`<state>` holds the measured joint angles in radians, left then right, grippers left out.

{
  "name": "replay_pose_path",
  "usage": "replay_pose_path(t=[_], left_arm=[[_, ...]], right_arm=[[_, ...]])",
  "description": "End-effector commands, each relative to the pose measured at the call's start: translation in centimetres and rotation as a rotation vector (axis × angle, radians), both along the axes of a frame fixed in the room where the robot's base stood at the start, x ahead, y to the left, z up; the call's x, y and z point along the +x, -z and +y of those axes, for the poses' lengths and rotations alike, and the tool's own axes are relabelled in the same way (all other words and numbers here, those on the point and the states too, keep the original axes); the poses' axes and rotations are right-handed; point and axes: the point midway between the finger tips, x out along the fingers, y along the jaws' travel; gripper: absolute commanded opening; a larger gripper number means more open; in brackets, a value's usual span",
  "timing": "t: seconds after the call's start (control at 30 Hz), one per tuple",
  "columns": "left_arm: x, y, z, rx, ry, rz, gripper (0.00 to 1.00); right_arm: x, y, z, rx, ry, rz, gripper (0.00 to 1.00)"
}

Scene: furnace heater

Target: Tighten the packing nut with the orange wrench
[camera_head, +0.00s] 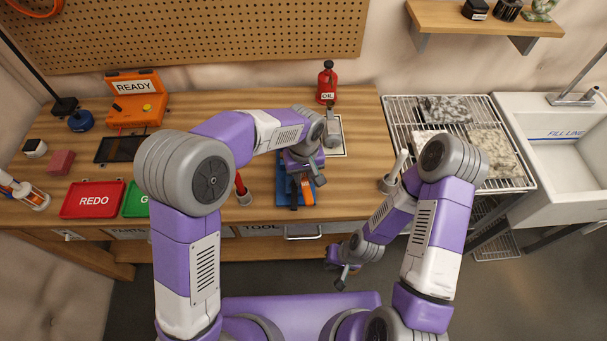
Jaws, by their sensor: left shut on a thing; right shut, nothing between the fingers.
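The orange wrench (308,192) shows just below my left gripper (301,182), over a blue tray (282,192) at the bench's front edge. My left gripper is shut on the wrench; the arm hides part of the wrench and the fingertips. A grey metal fitting (334,128) stands on a white sheet just beyond my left wrist, partly covered by it. I cannot make out the packing nut. My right gripper (342,280) is shut and empty, low in front of the bench and apart from it.
A red oil can (327,82) stands at the back. A red REDO tray (93,199), a green tray (135,200) and an orange READY case (136,100) are on the left. A wire rack (510,184) and a sink (565,150) are on the right.

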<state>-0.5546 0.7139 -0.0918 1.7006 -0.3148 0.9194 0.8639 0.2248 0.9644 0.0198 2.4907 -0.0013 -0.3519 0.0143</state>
Motion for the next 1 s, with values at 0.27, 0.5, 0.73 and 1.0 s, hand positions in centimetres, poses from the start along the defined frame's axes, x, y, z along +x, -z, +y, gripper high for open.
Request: replay_pose_path(t=[0.27, 0.5, 0.73, 1.0], left_arm=[[0.0, 0.5, 0.0, -0.001, 0.001, -0.001, 0.0], [0.0, 1.1, 0.0, -0.001, 0.001, 0.0, 0.0], [0.0, 1.7, 0.0, 0.0, 0.001, 0.0, 0.0], [0.0, 2.3, 0.0, 0.0, 0.001, 0.0, 0.0]], right_arm=[[0.0, 0.4, 0.0, 0.0, 0.0, 0.0, 0.0], [0.0, 0.9, 0.0, 0.0, 0.0, 0.0, 0.0], [0.0, 1.3, 0.0, 0.0, 0.0, 0.0, 0.0], [0.0, 1.7, 0.0, 0.0, 0.0, 0.0, 0.0]])
